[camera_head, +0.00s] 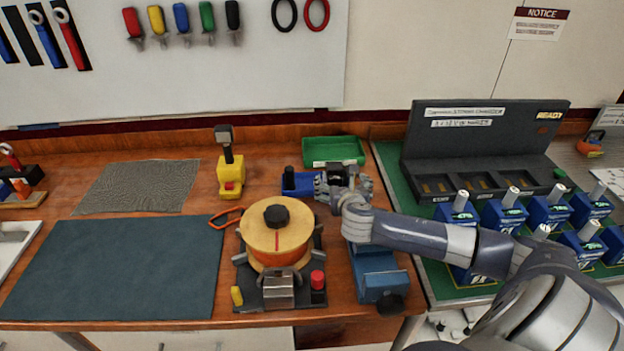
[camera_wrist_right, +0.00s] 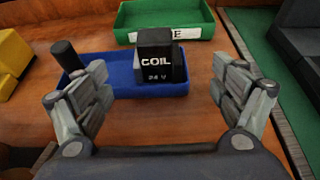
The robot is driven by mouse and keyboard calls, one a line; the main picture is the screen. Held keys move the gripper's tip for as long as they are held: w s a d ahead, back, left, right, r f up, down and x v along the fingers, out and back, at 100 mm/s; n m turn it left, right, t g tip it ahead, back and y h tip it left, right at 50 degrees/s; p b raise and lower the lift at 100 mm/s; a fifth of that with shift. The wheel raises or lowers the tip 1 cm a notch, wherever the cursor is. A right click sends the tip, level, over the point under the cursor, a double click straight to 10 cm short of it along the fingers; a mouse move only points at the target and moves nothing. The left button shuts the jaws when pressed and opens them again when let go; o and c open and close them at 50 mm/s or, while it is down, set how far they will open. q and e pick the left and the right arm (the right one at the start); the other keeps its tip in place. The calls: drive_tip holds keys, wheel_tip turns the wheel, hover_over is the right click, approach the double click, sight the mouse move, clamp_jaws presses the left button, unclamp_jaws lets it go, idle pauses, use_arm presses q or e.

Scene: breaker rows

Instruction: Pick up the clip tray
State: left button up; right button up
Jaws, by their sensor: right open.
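A small blue tray (camera_head: 291,190) lies on the wooden bench, with a black upright knob (camera_head: 289,173) at its left end. In the right wrist view the blue tray (camera_wrist_right: 150,90) lies ahead, between and beyond my fingers. A black block (camera_wrist_right: 155,57) marked "COIL 24 V" stands in it, near its right end. My right gripper (camera_wrist_right: 160,88) is open and empty, its fingers apart on either side of the tray's near part. In the head view my right gripper (camera_head: 343,180) covers the tray's right part. No label on the blue tray is visible. My left gripper is out of view.
A green tray (camera_head: 335,149) with a partly hidden label sits just behind. A yellow stand (camera_head: 231,177) is to the left, a round wooden spool fixture (camera_head: 277,238) in front-left, a blue vise-like device (camera_head: 378,272) in front. Several blue breakers and a black rack (camera_head: 485,145) stand right.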

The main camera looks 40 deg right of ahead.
drive_tip(key=shift+x, duration=0.8)
drive_tip(key=shift+p+x, duration=0.5)
drive_tip(key=shift+x, duration=3.85)
drive_tip(key=shift+w+r, duration=0.1)
drive_tip(key=shift+r, duration=0.15)
drive_tip(key=c, duration=1.3)
drive_tip(key=shift+c, duration=0.6)
